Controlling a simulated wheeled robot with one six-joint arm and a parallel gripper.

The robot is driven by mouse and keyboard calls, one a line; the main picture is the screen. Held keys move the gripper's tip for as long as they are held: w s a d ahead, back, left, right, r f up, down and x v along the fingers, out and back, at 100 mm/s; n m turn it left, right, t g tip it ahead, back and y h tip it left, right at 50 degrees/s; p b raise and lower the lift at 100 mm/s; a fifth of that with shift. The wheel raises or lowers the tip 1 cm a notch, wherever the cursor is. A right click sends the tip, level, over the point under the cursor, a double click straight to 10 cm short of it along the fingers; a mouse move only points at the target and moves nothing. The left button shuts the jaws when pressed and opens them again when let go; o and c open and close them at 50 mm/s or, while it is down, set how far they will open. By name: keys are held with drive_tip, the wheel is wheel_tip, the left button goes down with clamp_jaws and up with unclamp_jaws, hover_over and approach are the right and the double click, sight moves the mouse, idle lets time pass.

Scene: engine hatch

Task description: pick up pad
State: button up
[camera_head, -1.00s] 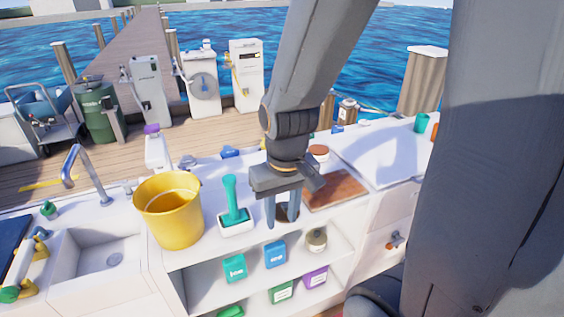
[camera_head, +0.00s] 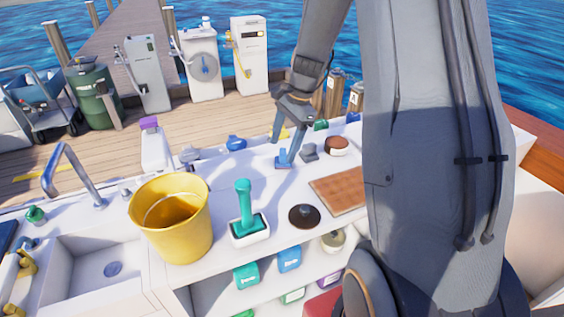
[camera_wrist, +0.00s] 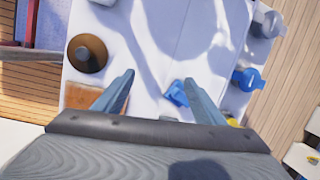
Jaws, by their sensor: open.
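My gripper (camera_head: 283,146) is open and empty above the far part of the white counter; its two fingers (camera_wrist: 160,82) frame bare counter in the wrist view. A small blue item (camera_head: 282,161) lies by the fingertips, and shows beside the right finger in the wrist view (camera_wrist: 176,93). A small grey block (camera_head: 309,152) and a round brown-topped white piece (camera_head: 337,145) lie just right of it. A dark round disc with a knob (camera_head: 304,216) lies nearer, also in the wrist view (camera_wrist: 87,53). I cannot tell which of these is the pad.
A brown board (camera_head: 338,193) lies right of the disc. A teal-handled brush in a white holder (camera_head: 248,225) and a yellow bucket (camera_head: 170,235) stand at left. Another blue item (camera_head: 236,143) sits at the far edge. Counter between disc and gripper is clear.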

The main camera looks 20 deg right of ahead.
sight(284, 151)
drive_tip(key=w+d+f+m+y, duration=0.1)
drive_tip(key=w+d+f+m, duration=0.2)
drive_tip(key=w+d+m, duration=0.35)
drive_tip(key=shift+t, duration=0.4)
drive_tip(key=shift+w+p+x, duration=0.2)
drive_tip(key=shift+p+x, duration=0.35)
drive_tip(key=shift+x, duration=1.5)
drive_tip(key=shift+w+p+x, duration=0.15)
drive_tip(key=shift+p+x, duration=0.4)
drive_tip(key=shift+x, duration=1.45)
drive_tip(key=shift+a+r+y, duration=0.15)
drive_tip(key=shift+a+y, duration=0.05)
drive_tip(key=shift+y, duration=0.1)
drive_tip(key=c, duration=1.2)
wheel_tip(284, 151, up, 10)
drive_tip(key=b, duration=0.2)
drive_tip(key=shift+b, duration=0.3)
drive_tip(key=o, duration=0.5)
drive_tip(key=c, duration=0.3)
